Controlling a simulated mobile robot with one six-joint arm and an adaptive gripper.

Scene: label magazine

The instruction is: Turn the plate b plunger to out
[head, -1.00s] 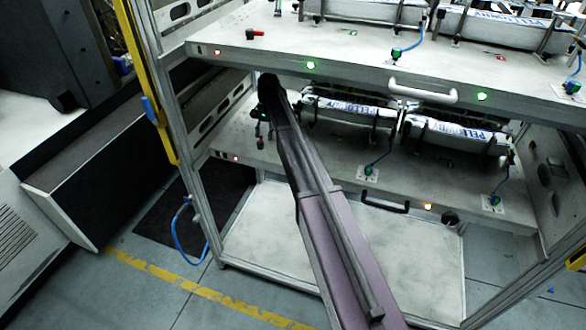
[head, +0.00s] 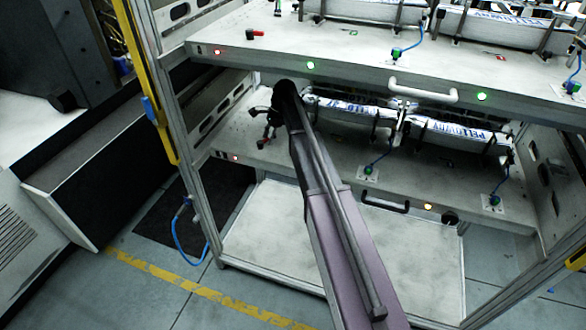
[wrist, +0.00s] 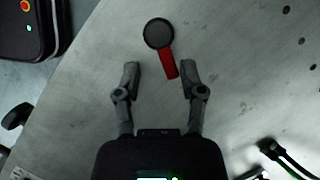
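The plunger (wrist: 159,33) shows in the wrist view as a round black knob with a red lever (wrist: 168,65) pointing down toward my gripper. My gripper (wrist: 160,76) is open, with one finger on each side of the red lever's lower end. Both fingers look apart from it, and the knob lies beyond the fingertips. In the head view, my gripper (head: 258,124) is low over the left part of the lower plate (head: 325,160), with a small red part (head: 262,143) beside it. I cannot read which plate is b.
The upper plate (head: 340,62) overhangs the lower one and carries another red-handled plunger (head: 256,33). Wrapped packs (head: 458,138) stand right of my arm. A frame post (head: 180,130) is at the left. A black connector with cable (wrist: 270,148) lies at the wrist view's lower right.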

